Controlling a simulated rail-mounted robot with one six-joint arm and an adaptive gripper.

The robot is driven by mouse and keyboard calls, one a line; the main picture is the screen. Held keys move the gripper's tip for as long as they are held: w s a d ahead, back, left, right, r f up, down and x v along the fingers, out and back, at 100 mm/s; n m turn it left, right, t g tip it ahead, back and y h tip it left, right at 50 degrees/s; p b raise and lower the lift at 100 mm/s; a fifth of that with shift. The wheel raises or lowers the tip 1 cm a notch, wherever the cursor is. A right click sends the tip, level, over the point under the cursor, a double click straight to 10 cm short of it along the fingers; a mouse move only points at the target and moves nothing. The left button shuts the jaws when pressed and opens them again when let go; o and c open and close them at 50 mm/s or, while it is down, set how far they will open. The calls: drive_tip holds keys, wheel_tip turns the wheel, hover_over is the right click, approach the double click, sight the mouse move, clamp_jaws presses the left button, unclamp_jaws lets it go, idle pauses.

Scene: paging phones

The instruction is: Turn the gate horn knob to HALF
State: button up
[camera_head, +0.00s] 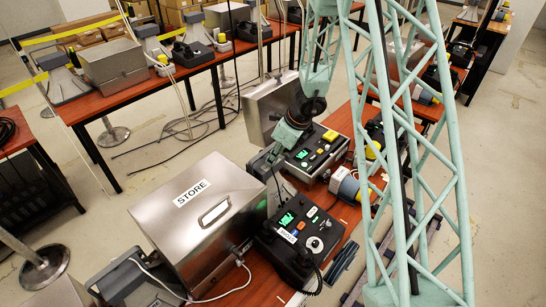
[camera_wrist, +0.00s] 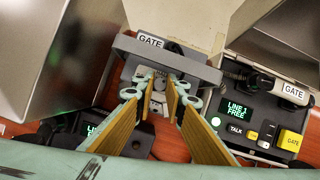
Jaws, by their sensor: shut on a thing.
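The gate horn shows at the top middle of the wrist view, with a beige flare (camera_wrist: 200,18), a grey base (camera_wrist: 128,45) and a GATE label (camera_wrist: 150,41). My gripper (camera_wrist: 161,88) reaches to the front of that base. Its fingers are closed in on a small grey knob (camera_wrist: 158,82), which they partly cover. The knob's pointer and the HALF mark cannot be made out. In the head view my gripper (camera_head: 271,156) is beyond the STORE box, and the horn there is mostly hidden by my arm.
A GATE phone unit (camera_wrist: 262,118) with a lit screen stands to the right of the horn. A metal STORE box (camera_head: 200,212) and another phone (camera_head: 302,236) are at the front of the red table. More boxes and phones crowd this table, leaving little free room.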

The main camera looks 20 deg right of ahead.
drive_tip(key=n+g+p, duration=0.1)
drive_tip(key=n+p, duration=0.2)
drive_tip(key=shift+w+d+r+n+y+p, duration=0.1)
drive_tip(key=shift+n+y+p, duration=0.2)
drive_tip(key=shift+n+y, duration=0.1)
drive_tip(key=shift+n+g+y+p, duration=0.3)
drive_tip(key=shift+n+g+p, duration=0.1)
drive_tip(key=shift+n+p, duration=0.6)
drive_tip(key=shift+n, duration=0.4)
drive_tip(key=o, duration=0.8)
drive_tip(key=shift+o, duration=0.2)
drive_tip(key=w+v, duration=0.1)
drive_tip(key=v, duration=0.6)
drive_tip(key=shift+s+d+r, duration=0.25)
drive_tip(key=shift+s+r, duration=0.1)
drive_tip(key=shift+s, duration=0.05)
